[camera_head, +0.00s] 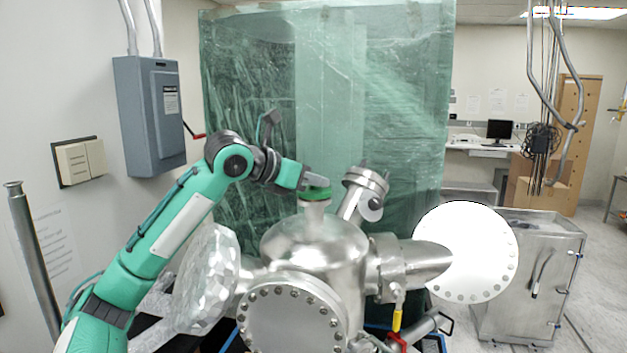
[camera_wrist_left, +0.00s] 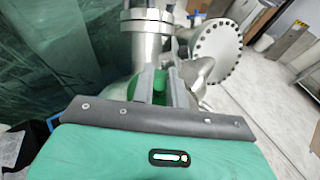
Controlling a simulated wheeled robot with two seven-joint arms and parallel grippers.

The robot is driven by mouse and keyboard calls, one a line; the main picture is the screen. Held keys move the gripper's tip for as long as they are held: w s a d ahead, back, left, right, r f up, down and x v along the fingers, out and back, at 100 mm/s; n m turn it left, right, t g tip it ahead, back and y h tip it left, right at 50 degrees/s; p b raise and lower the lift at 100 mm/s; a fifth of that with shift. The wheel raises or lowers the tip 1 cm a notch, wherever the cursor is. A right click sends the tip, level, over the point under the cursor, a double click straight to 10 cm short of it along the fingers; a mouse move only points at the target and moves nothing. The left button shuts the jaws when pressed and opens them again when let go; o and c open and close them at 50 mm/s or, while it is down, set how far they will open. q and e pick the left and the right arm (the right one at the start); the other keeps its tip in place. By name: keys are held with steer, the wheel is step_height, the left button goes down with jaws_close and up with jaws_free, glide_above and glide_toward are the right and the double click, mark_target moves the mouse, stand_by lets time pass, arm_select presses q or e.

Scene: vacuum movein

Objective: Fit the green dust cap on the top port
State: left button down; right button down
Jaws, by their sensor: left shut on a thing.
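The green dust cap (camera_head: 315,193) is at the mouth of the top port (camera_head: 313,212), a short steel neck on top of the vacuum chamber (camera_head: 315,250). I cannot tell whether it is seated or just above the rim. My left gripper (camera_head: 308,182) reaches in from the left and is shut on the cap. In the left wrist view the cap (camera_wrist_left: 134,88) shows green around and between the fingers (camera_wrist_left: 160,90). The fingers and the gripper body hide much of the cap and the port. My right gripper is not in view.
An angled flanged port (camera_head: 366,185) rises close to the right of the top port. A large round flange (camera_head: 467,252) sticks out at the right, and a foil-wrapped part (camera_head: 207,280) is at the left. Green plastic sheeting (camera_head: 330,90) hangs behind.

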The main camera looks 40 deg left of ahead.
arm_select(q)
steer(key=shift+f+b, duration=0.35)
steer(key=shift+f, duration=0.1)
stand_by(0.5)
steer(key=c, duration=1.3)
jaws_free()
steer(key=shift+s+a+r+b, duration=0.15)
steer(key=shift+s+b, duration=0.4)
steer(key=b+v, duration=0.6)
steer(key=v, duration=0.6)
steer(key=shift+s+r, duration=0.3)
steer(key=shift+s, duration=0.05)
